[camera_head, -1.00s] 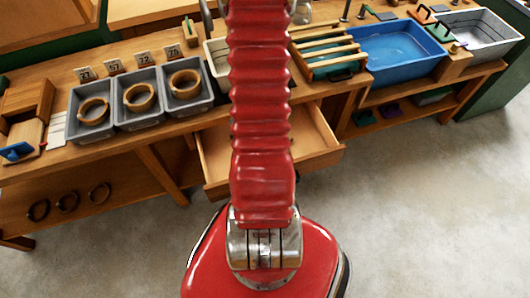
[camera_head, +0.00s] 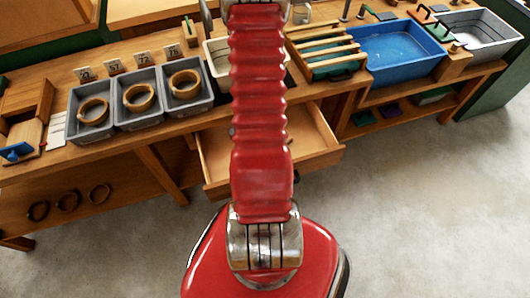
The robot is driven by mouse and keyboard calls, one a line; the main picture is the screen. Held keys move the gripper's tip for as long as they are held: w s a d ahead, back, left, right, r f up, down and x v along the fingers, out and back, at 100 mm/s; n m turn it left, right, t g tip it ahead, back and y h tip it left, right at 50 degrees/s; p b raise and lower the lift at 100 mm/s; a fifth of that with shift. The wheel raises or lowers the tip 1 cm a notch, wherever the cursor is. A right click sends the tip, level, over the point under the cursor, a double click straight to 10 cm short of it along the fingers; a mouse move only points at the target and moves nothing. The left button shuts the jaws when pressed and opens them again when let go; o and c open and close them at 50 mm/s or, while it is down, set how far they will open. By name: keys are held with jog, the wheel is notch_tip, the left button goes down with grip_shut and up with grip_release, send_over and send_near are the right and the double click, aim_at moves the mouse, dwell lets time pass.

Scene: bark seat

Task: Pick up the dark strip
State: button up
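I cannot single out the dark strip with certainty. A small dark flat piece (camera_head: 386,16) lies on the bench behind the blue tub, too small to identify. My red arm rises through the middle of the head view and hides part of the bench and drawer. My gripper is not in view; the arm runs up to the top edge of the picture.
Three grey bins (camera_head: 136,101) with wooden rings stand on the left of the bench. A blue water tub (camera_head: 400,50), a slatted wooden rack (camera_head: 325,48) and a metal basin (camera_head: 480,35) are at right. An open drawer (camera_head: 215,160) juts out. The floor at right is clear.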

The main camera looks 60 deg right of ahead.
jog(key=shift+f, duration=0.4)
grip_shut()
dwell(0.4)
